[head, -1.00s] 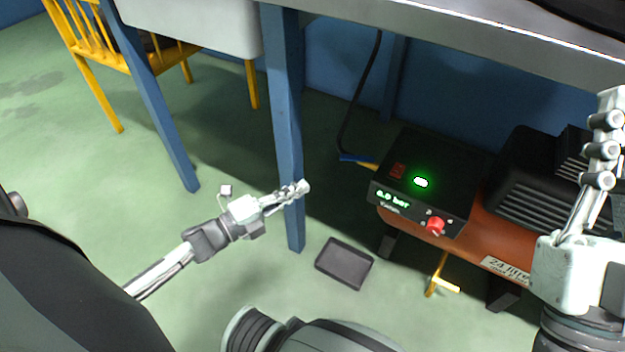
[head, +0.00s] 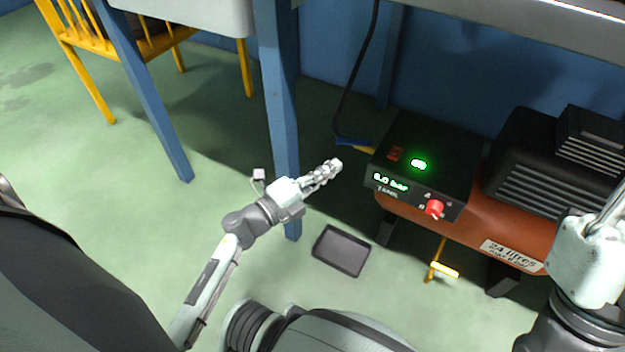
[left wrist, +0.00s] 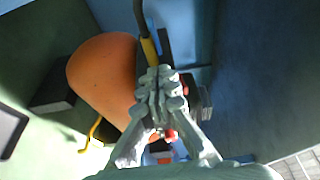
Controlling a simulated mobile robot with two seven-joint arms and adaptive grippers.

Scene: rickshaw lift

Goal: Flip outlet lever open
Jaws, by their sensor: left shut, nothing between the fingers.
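The outlet lever (head: 346,142) is a small blue handle at the left end of the compressor, beside a yellow outlet fitting (head: 365,149) with a black hose rising from it. My left gripper (head: 336,164) is shut and empty, just below and left of the lever in the head view; no contact can be made out.
The orange tank (head: 480,235) carries a black control box (head: 425,160) with a green display and red knob (head: 434,208). A dark tray (head: 341,251) lies on the floor. A yellow tap (head: 438,268) hangs below.

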